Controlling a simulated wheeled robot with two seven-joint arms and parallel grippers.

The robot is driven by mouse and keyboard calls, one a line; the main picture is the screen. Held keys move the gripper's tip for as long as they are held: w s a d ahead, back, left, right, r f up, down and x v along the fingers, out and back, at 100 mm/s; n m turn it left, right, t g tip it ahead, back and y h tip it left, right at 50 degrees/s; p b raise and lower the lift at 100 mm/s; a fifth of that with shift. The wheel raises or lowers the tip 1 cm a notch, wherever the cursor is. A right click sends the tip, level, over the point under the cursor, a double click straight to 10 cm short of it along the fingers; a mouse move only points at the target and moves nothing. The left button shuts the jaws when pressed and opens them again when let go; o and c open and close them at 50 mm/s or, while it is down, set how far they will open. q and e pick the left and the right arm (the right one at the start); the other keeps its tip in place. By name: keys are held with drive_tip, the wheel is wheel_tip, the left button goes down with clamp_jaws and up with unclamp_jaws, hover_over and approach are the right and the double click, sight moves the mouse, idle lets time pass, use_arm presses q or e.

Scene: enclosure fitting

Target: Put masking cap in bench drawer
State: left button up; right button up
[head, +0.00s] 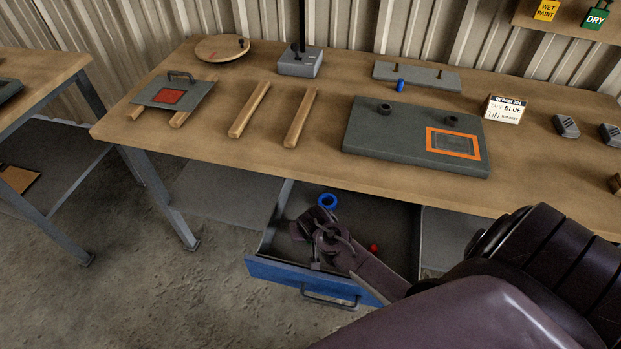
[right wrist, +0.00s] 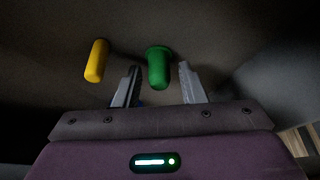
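The bench drawer (head: 318,279) is pulled out below the bench, with a blue front and a dark interior. My right gripper (head: 316,262) is inside or just above the drawer. In the right wrist view its two fingers (right wrist: 160,84) are apart. A green masking cap (right wrist: 159,69) shows between and beyond the fingertips, with gaps on both sides. A yellow cap (right wrist: 96,61) lies to its left. Neither cap can be made out in the head view, where my gripper and arm cover part of the drawer. A small blue cap (head: 400,85) stands on the bench. My left gripper is not in view.
The drawer also holds a blue ring (head: 327,201) and a small red piece (head: 374,248). The bench top (head: 270,166) overhangs the drawer's back. On it are a grey panel (head: 370,140) with an orange frame, wooden strips (head: 300,118) and a label box (head: 505,108).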

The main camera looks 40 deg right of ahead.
drive_tip(key=v, duration=1.2)
drive_tip(key=shift+r, duration=0.15)
idle(0.4)
